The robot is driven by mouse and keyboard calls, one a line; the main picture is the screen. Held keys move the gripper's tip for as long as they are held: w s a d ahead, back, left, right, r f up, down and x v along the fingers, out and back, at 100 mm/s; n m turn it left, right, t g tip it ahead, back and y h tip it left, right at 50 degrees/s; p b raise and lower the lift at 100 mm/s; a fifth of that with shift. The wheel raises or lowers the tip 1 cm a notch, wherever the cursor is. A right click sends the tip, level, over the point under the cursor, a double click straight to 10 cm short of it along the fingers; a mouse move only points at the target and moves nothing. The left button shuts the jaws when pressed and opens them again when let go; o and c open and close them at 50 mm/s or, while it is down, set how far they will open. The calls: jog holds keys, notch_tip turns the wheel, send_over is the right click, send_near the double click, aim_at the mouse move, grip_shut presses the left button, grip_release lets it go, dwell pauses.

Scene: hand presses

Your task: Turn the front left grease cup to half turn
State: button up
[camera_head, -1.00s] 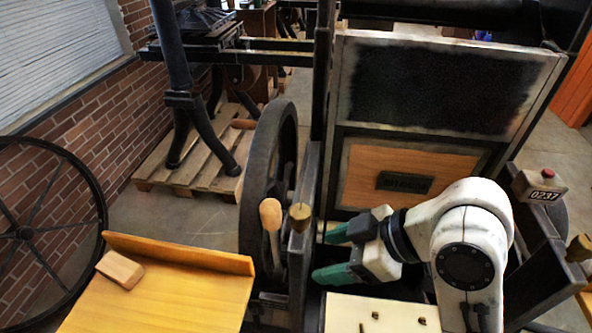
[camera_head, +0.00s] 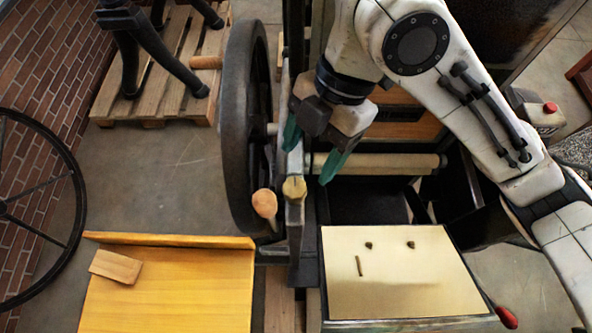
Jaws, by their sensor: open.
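The front left grease cup (camera_head: 294,188) is a small brass-coloured knob on top of the near end of the press's dark left side rail (camera_head: 295,225). My gripper (camera_head: 308,164) is open, with its two green fingers apart and pointing down. It hangs just beyond the cup in the picture, with the left finger by the rail and the right finger to the right of it. Nothing shows between the fingers. The cup is in plain view, and the fingers do not appear to touch it. I cannot read the cup's turn angle.
A dark flywheel (camera_head: 246,120) and a wooden crank handle (camera_head: 265,203) stand close left of the cup. A yellow table (camera_head: 170,290) with a wooden block (camera_head: 116,266) is at front left. A cream board (camera_head: 400,280) with small pegs lies at front right.

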aim_at(296, 186)
jog(key=x, duration=0.7)
jog(key=shift+f, duration=0.1)
jog(key=c, duration=1)
jog(key=shift+s, duration=0.1)
jog(key=shift+c, duration=0.2)
